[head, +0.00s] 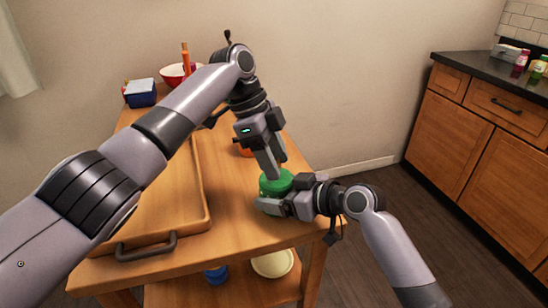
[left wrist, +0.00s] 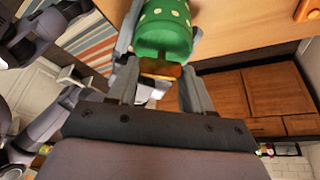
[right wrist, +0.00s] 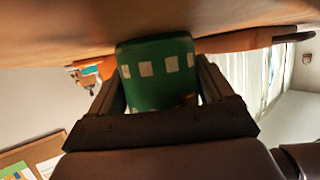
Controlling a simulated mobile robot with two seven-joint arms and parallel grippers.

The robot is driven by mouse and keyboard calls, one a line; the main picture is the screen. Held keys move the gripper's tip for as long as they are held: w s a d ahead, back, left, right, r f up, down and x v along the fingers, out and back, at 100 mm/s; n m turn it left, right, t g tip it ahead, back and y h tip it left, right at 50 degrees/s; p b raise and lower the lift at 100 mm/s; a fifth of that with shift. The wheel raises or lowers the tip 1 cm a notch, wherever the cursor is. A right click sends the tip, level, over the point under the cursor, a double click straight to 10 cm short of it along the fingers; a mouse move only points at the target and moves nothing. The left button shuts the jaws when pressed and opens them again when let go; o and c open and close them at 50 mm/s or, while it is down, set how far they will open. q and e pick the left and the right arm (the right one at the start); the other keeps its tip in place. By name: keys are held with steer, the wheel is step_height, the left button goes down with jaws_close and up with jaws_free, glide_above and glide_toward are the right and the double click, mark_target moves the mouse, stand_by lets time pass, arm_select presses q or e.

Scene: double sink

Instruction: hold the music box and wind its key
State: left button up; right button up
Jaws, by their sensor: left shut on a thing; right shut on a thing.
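The music box (head: 276,183) is a green round box near the table's right front corner. In the right wrist view the box (right wrist: 155,75) has pale squares around its side and stands between the fingers of my right gripper (head: 283,197), which is shut on it from the right. My left gripper (head: 271,168) points down from above at the top of the box. In the left wrist view a gold-brown key (left wrist: 160,69) sits at the end of the green box (left wrist: 165,30), between the left fingers. The left gripper is shut on the key. The head view hides the key.
A wooden tray (head: 206,200) with a dark handle takes up the table's left side. A red-and-white bowl (head: 172,77) and a blue box (head: 141,93) stand at the back. An orange thing (head: 242,150) is partly hidden behind my left gripper. A lower shelf holds a pale bowl (head: 273,264).

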arm_select(q)
steer(key=shift+m, duration=0.5)
steer(key=o, duration=0.8)
steer(key=shift+r, duration=0.1)
steer(key=shift+v, duration=3.75)
steer(key=shift+w, duration=0.1)
